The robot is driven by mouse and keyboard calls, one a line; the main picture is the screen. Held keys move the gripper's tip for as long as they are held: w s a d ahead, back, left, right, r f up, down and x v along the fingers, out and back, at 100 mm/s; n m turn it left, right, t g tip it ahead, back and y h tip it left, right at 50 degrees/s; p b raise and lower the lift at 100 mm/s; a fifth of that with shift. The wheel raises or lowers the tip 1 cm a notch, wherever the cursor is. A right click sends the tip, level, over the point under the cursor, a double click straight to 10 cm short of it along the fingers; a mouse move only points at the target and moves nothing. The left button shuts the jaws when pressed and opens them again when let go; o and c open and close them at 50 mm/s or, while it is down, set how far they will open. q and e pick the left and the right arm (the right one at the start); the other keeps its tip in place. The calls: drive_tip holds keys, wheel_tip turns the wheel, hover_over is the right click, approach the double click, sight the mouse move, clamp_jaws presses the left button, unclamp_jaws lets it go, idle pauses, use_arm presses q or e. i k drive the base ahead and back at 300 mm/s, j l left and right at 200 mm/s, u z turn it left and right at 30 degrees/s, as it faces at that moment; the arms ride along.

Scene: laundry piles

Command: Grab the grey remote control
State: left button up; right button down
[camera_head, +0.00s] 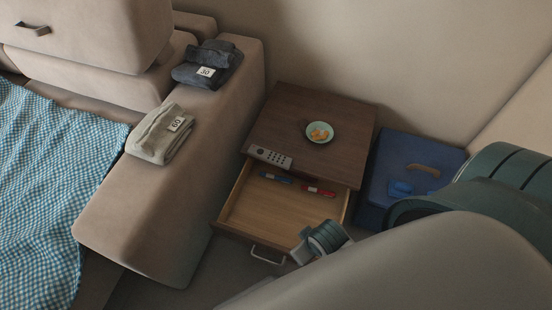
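The grey remote control (270,156) lies on top of the brown wooden nightstand (300,108), at its front left edge above the open drawer (270,214). My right arm comes in from the lower right. Its gripper (301,252) is low near the drawer's front right corner, apart from the remote. Most of this gripper is hidden behind its own wrist, so I cannot tell whether it is open or shut. My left gripper is not in view.
A small bowl (311,137) with orange food stands on the nightstand. The drawer holds a blue item (275,177) and a red item (318,190). A sofa with folded clothes (161,134) stands left. A blue box (385,165) stands right.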

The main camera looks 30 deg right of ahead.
sight(282, 161)
drive_tip(key=z, duration=2.2)
drive_tip(key=k+j, duration=0.3)
drive_tip(key=k, duration=0.2)
drive_tip(key=k+j, duration=0.25)
drive_tip(key=k, duration=0.3)
